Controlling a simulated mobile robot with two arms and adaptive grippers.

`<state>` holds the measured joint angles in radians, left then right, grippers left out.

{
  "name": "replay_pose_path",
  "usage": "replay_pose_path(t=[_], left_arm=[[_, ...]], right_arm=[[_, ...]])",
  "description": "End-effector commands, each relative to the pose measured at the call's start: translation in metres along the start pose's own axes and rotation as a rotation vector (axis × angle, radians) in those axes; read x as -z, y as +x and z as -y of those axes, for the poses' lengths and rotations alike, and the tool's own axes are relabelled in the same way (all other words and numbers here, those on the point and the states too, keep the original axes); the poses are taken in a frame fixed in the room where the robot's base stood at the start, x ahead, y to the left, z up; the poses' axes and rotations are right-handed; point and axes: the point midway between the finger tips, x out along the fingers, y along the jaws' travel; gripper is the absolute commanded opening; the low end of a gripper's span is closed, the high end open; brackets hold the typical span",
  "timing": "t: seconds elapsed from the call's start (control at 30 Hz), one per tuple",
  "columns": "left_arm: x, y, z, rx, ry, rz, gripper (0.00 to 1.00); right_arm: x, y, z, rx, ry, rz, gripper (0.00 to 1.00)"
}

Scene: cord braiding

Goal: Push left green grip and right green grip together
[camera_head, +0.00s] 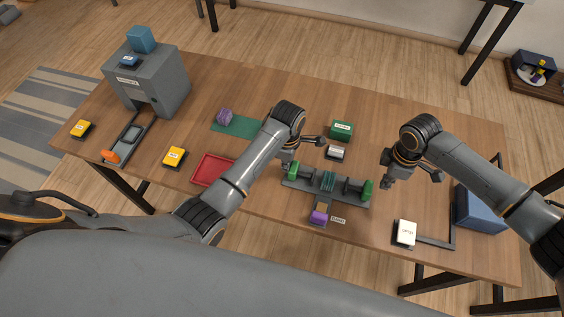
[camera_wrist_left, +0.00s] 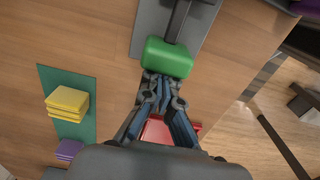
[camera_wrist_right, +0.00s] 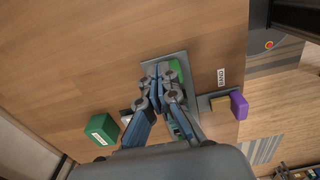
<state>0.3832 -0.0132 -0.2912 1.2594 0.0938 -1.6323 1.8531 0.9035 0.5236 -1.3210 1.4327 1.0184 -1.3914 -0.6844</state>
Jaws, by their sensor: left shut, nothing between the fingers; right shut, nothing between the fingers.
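The left green grip (camera_head: 293,169) and the right green grip (camera_head: 368,188) stand at opposite ends of a grey device (camera_head: 350,202), with teal cords (camera_head: 327,180) between them. My left gripper (camera_head: 286,164) is shut and empty at the outer side of the left grip. In the left wrist view its fingertips (camera_wrist_left: 160,80) are right at the green grip (camera_wrist_left: 168,58); I cannot tell if they touch. My right gripper (camera_head: 386,184) is shut and empty, just right of the right grip. In the right wrist view its fingers (camera_wrist_right: 163,72) partly hide a green grip (camera_wrist_right: 177,67).
A purple handle (camera_head: 319,217) sticks out at the device's front. A green box (camera_head: 341,130) and a small white-topped block (camera_head: 335,153) stand behind it. A red tray (camera_head: 210,170) lies left, a white-topped block (camera_head: 404,233) and a blue bin (camera_head: 480,210) right.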

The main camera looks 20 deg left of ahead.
Motion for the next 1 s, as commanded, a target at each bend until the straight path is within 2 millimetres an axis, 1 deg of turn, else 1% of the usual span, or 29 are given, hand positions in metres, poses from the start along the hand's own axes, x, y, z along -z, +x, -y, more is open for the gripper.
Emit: replay_pose_path(t=[0.03,0.1,0.33,1.0], left_arm=[[-0.006,-0.001,0.000,-0.001,0.002,0.005,0.00],[-0.011,-0.001,0.000,-0.001,0.002,0.005,0.00],[-0.011,-0.001,0.000,-0.002,0.001,0.005,0.00],[-0.024,0.000,0.000,-0.001,0.002,0.005,0.00]], right_arm=[[0.000,0.000,0.000,0.000,0.000,0.000,0.00],[0.000,0.000,0.000,0.000,0.000,0.000,0.00],[0.000,0.000,0.000,0.000,0.000,0.000,0.00],[0.000,0.000,0.000,0.000,0.000,0.000,0.00]])
